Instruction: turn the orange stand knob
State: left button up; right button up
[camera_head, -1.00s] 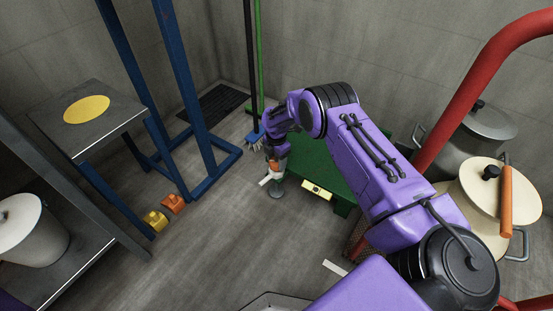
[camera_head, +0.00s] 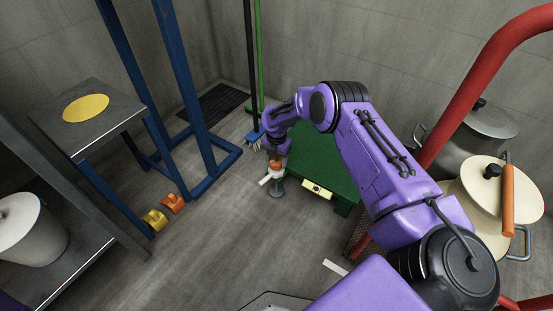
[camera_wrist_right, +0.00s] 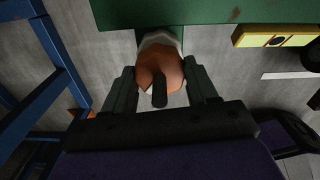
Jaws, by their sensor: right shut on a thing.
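The orange stand knob (camera_head: 275,165) sits on top of a short grey stand (camera_head: 276,188) on the floor, at the front left corner of a green platform. In the right wrist view the knob (camera_wrist_right: 160,75) is round and orange-brown with a dark bar across its front. My right gripper (camera_head: 274,156) reaches down onto the knob from above. In the right wrist view its two dark fingers (camera_wrist_right: 162,88) stand on either side of the knob, shut on it. My left gripper is not in view.
The green platform (camera_head: 315,165) with a yellow panel (camera_head: 317,190) lies beside the stand. A blue frame (camera_head: 206,165) stands to the left, with orange (camera_head: 173,203) and yellow (camera_head: 155,220) blocks on the floor. Lidded pots (camera_head: 478,205) and a red rail are at the right.

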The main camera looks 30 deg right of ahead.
aim_at(277, 160)
jog(key=o, duration=1.1)
jog(key=shift+r, duration=0.1)
jog(key=shift+c, duration=0.2)
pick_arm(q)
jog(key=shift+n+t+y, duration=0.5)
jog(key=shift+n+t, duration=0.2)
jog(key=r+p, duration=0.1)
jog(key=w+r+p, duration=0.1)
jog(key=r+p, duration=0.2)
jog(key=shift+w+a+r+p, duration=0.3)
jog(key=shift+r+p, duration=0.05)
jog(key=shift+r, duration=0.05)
pick_arm(e)
notch_tip(277, 160, up, 10)
jog(key=shift+r, duration=0.25)
jog(key=shift+s, duration=0.1)
